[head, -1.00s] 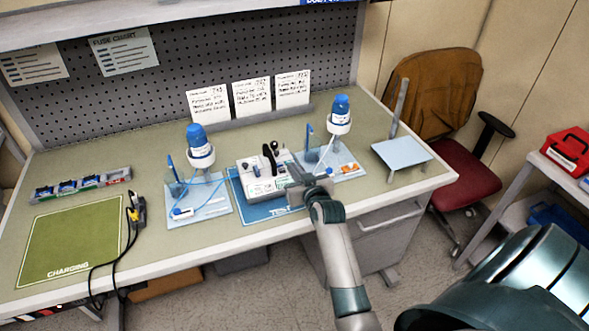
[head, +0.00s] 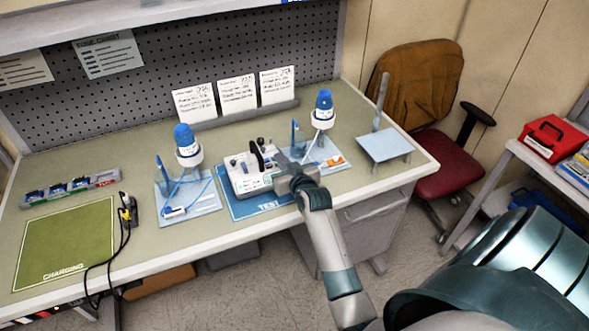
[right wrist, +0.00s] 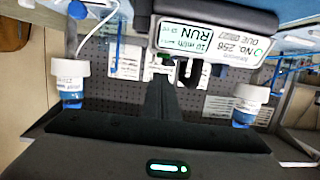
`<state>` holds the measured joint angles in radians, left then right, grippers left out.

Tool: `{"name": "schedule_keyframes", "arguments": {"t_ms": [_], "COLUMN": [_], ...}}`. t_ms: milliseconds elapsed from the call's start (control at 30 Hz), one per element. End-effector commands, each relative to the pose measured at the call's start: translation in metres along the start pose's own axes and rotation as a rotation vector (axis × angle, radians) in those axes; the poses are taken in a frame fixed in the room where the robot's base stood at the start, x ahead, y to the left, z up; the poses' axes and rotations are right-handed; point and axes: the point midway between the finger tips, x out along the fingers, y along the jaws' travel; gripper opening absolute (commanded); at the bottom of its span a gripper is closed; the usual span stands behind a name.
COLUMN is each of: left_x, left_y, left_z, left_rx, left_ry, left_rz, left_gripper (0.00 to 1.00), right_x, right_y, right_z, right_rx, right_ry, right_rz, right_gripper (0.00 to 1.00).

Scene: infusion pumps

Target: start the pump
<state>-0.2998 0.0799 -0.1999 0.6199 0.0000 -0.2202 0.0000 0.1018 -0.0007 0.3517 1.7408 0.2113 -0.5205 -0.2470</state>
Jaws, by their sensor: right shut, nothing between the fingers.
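The white pump (head: 250,182) stands on the blue TEST mat (head: 262,206) near the bench's front edge. It has dark knobs and a dark upright part on top. In the right wrist view the pump (right wrist: 215,42) is upside down at the top, and its display (right wrist: 190,38) reads "RUN" with a 10 ml/h figure. My right gripper (head: 284,163) is shut and empty at the pump's right side. Its dark fingers also show in the right wrist view (right wrist: 162,92), pointing toward the pump; I cannot tell whether they touch it. My left gripper is out of view.
A green CHARGING mat (head: 65,245) and cables (head: 127,215) lie left. A raised pale plate (head: 384,146) stands right. Written cards (head: 238,95) stand behind.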

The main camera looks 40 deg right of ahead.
Motion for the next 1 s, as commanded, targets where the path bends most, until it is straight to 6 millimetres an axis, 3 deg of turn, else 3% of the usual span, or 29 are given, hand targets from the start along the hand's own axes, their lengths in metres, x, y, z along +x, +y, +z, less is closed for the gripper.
{"name": "schedule_keyframes", "arguments": {"t_ms": [33,100,700,1000], "left_x": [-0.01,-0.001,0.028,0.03], "left_y": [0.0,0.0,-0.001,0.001], "left_z": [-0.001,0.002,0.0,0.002], "left_rx": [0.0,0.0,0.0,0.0], "left_ry": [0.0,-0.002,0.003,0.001], "left_rz": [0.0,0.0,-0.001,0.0], "left_gripper": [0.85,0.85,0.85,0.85], "right_x": [0.0,-0.006,-0.088,-0.099], "right_y": [0.0,0.0,0.0,0.0], "right_z": [-0.013,-0.006,-0.01,-0.012], "right_rx": [-0.001,-0.001,-0.001,0.0], "right_ry": [0.004,0.005,0.009,0.01], "right_rz": [0.0,0.0,0.001,0.001], "right_gripper": [0.0,0.0,0.0,0.0]}}
